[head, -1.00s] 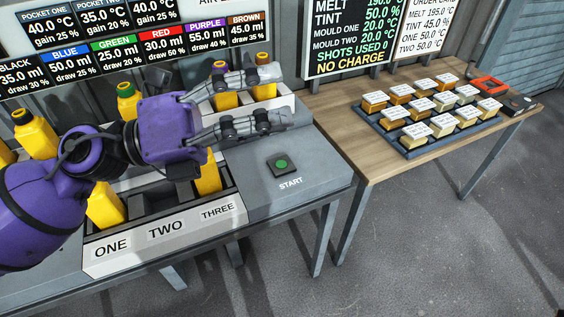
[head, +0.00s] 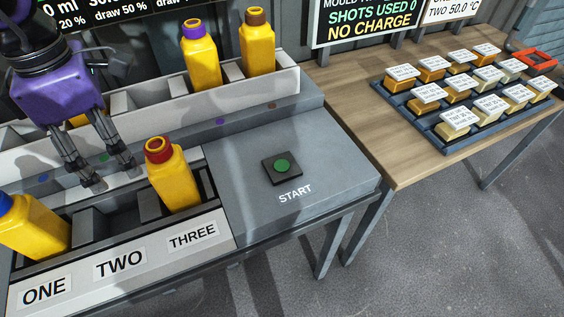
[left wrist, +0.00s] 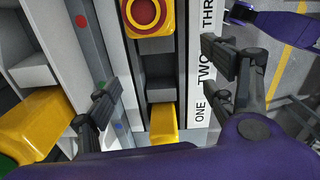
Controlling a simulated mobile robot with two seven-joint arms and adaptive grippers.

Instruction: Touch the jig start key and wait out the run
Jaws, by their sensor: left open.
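The START key (head: 282,166) is a green round button on a dark square base, on the grey top right of the jig's slots. My left gripper (head: 112,174) hangs fingers-down over the jig, left of the red-capped yellow can (head: 172,185), well left of the key. It is open and empty, its fingers spread apart in the left wrist view (left wrist: 168,82). The red-capped can stands in slot THREE and shows in the left wrist view (left wrist: 149,22). A blue-capped can (head: 36,230) leans in slot ONE. Slot TWO looks empty.
Purple-capped (head: 201,60) and brown-capped (head: 258,48) cans stand in the back rack. A wooden table (head: 355,135) at right bears a tray (head: 450,147) of labelled blocks. A board reads SHOTS USED 0, NO CHARGE (head: 360,22). The space above the key is clear.

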